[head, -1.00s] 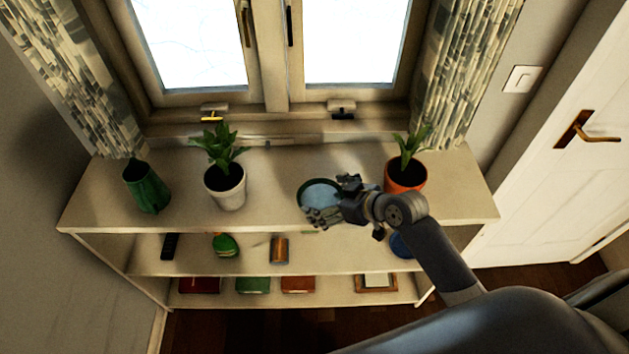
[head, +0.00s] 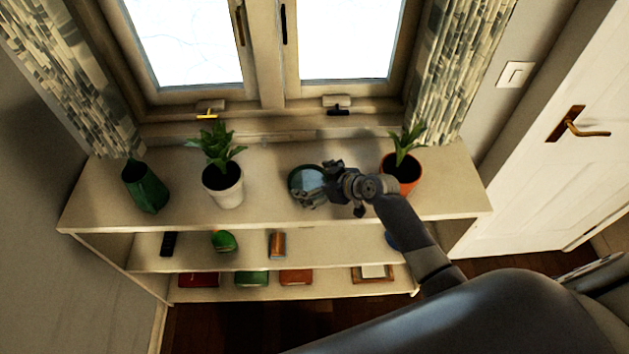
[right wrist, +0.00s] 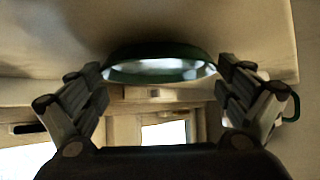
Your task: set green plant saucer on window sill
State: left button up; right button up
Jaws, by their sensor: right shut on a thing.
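The green plant saucer (head: 293,183) is a round dish with a dark green rim and a pale, shiny inside. My right gripper (head: 318,187) is shut on it, over the pale top below the window between two potted plants. In the right wrist view the saucer (right wrist: 160,75) sits between the two spread fingers (right wrist: 163,88). I cannot tell whether its underside touches the surface. The window sill, a pale ledge (head: 270,127), runs below the window frame behind the top. My left gripper is not in view.
A white-potted plant (head: 223,188) stands left of the saucer, and an orange-potted plant (head: 402,177) right of it, close to my right wrist. A green vase (head: 146,187) is at the far left. The top (head: 265,205) is clear between white pot and saucer. Lower shelves hold small items.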

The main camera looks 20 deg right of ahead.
jog(key=o, duration=1)
jog(key=shift+f, duration=0.15)
jog(key=b+v, duration=0.1)
jog(key=v, duration=1.1)
jog(key=shift+b, duration=0.3)
